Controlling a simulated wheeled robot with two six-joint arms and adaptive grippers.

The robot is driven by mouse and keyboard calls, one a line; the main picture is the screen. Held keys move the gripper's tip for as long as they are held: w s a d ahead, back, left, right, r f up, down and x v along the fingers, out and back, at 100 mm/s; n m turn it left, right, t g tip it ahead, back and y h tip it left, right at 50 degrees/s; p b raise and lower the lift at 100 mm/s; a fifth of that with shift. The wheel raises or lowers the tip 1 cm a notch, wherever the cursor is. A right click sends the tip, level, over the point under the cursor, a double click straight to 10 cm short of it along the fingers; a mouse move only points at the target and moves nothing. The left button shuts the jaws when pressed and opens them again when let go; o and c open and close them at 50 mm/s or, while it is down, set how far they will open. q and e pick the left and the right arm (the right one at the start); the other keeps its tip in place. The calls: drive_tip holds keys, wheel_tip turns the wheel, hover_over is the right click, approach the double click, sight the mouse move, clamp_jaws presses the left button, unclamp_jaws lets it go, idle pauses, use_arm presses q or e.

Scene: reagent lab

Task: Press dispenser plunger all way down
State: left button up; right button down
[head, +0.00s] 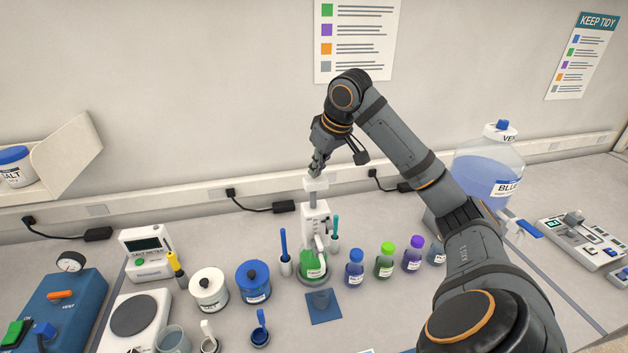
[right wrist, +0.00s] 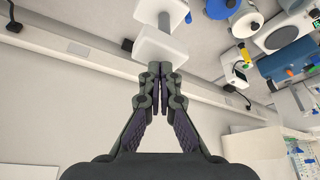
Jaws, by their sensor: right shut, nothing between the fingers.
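The dispenser (head: 315,222) stands upright on the bench with a green-filled bottle (head: 313,262) below its body. Its plunger has a white square cap (head: 316,184) on a grey shaft, which stands well above the body. My right gripper (head: 316,172) is shut and empty, pointing down just above the cap. In the right wrist view, the cap (right wrist: 165,48) lies straight ahead of the shut fingertips (right wrist: 160,68). I cannot tell whether the tips touch it. My left gripper is not in view.
Small bottles, such as the blue one (head: 354,268), stand right of the dispenser. Blue (head: 253,280) and white (head: 208,288) jars stand left, with a hot plate (head: 134,316) beyond. A large blue carboy (head: 487,170) stands behind my right arm.

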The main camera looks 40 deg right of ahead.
sight(318, 189)
drive_tip(key=shift+f+b, duration=2.85)
drive_tip(key=shift+f, duration=0.6)
idle(0.9)
idle(0.3)
wheel_tip(318, 189, up, 9)
drive_tip(key=p, duration=0.9)
drive_tip(key=shift+r+p, duration=0.1)
drive_tip(key=shift+p, duration=0.25)
drive_tip(key=shift+f, duration=0.2)
